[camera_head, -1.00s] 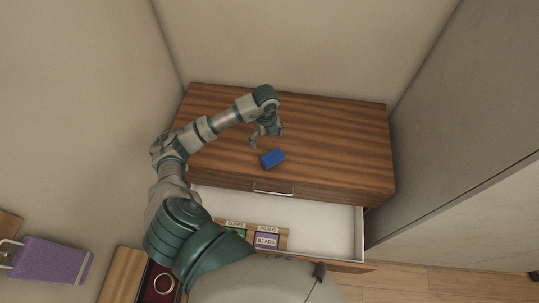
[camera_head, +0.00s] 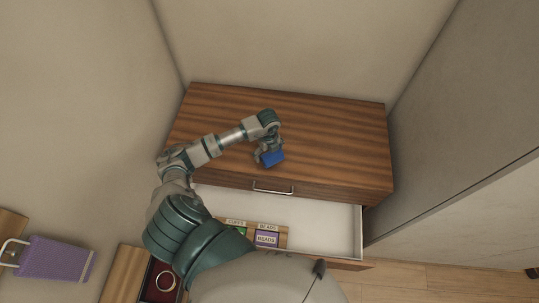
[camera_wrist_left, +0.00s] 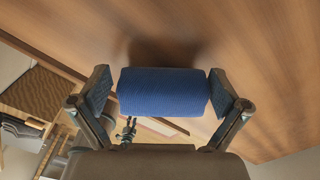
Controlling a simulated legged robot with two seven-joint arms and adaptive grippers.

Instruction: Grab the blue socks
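The blue socks (camera_head: 272,159), a rolled blue bundle, rest on the wooden top of the dresser. In the left wrist view the blue socks (camera_wrist_left: 163,92) fill the middle, with a dark shadow behind them. My left gripper (camera_head: 268,155) is down at the socks. In the left wrist view its two finger pads (camera_wrist_left: 164,92) stand on either side of the bundle, spread wide and very close to its ends. I see no clear squeeze on the bundle. My right gripper is not in view.
The dresser top (camera_head: 330,130) is otherwise clear. Below it a white drawer (camera_head: 325,220) stands open, with small labelled boxes, one a purple beads box (camera_head: 266,239). Walls close in at left, back and right. A purple object (camera_head: 52,260) lies at lower left.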

